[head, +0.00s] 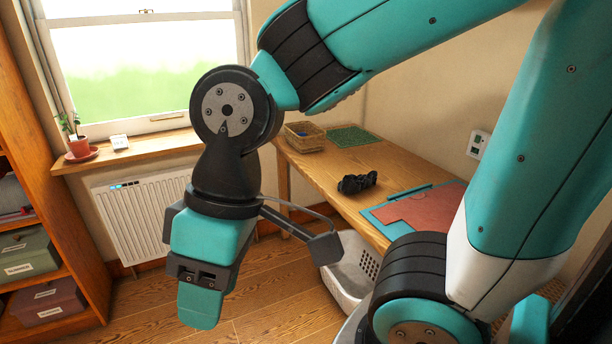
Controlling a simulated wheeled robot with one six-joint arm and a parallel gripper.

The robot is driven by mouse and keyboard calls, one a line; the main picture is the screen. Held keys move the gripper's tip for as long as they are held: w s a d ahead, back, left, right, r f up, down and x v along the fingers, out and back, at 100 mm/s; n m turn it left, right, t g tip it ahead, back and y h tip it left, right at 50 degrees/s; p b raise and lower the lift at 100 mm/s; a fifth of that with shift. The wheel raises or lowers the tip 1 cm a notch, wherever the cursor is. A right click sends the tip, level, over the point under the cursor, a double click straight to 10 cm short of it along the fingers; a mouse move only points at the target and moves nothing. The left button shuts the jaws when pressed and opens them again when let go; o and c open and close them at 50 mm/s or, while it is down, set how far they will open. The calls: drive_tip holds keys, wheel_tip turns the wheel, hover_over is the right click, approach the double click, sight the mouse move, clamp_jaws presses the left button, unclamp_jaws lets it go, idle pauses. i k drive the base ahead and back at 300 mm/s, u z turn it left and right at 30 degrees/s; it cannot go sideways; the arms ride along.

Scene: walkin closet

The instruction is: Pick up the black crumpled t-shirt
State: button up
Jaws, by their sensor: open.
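The black crumpled t-shirt (357,183) lies in a small heap on the wooden table (330,160), near its front edge. My gripper (200,300) hangs pointing down at the lower left, in front of the floor and radiator. It appears left of the table and apart from the t-shirt. Its fingers are seen from the side, so the gap between them is hidden. Nothing shows held in it.
A wicker basket (304,136) and a green mat (352,137) are at the table's far end. A red folded cloth (425,208) lies on a blue board nearer me. A white laundry basket (345,270) stands below the table edge. Shelves with boxes (28,255) stand left.

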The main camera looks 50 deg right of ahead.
sight(350, 185)
drive_tip(key=i, duration=1.65)
drive_tip(key=z, duration=0.9)
drive_tip(key=i, duration=0.85)
drive_tip(key=z, duration=1.45)
drive_tip(key=i, duration=0.45)
drive_tip(key=z, duration=0.3)
